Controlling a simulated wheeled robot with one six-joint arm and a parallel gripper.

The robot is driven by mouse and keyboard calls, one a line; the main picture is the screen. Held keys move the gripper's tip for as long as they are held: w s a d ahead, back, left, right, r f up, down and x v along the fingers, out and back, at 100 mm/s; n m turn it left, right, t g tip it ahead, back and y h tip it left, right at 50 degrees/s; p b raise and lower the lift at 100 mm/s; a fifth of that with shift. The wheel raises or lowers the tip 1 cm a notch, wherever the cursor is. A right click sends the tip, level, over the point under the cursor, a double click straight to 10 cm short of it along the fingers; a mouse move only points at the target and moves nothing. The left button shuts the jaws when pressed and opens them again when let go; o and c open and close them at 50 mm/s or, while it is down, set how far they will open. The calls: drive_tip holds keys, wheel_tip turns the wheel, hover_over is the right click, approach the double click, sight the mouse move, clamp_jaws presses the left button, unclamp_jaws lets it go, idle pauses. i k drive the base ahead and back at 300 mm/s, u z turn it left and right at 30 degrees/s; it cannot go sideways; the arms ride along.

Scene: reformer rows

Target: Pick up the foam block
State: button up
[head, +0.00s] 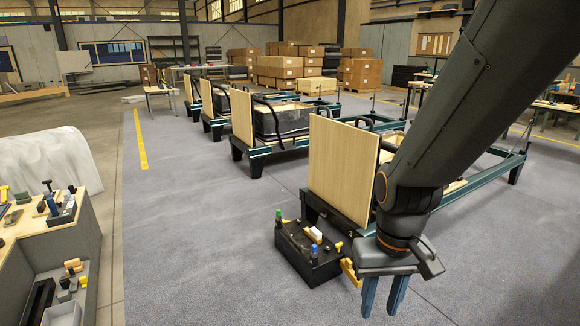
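My gripper (380,311) is at the lower right, pointing down, with its two blue fingers apart and nothing visible between them. To its left, a black box (305,266) stands on the floor with small items on top. A small pale block (315,233) lies on this box and may be the foam block, but it is too small to be sure. My gripper is apart from it, to its right and lower in the picture. My arm hides part of the area behind.
Wooden-ended reformer frames (343,173) stand in a row behind the box. A bench (48,222) with small tools and blocks is at the left. A yellow object (350,272) lies at the box's right side. The grey floor (200,250) between bench and box is clear.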

sight(314, 233)
drive_tip(key=z, duration=0.1)
drive_tip(key=i, duration=0.7)
drive_tip(key=z, duration=0.7)
drive_tip(key=i, duration=1.35)
drive_tip(key=u, duration=0.75)
drive_tip(key=i, duration=0.5)
drive_tip(key=u, duration=0.35)
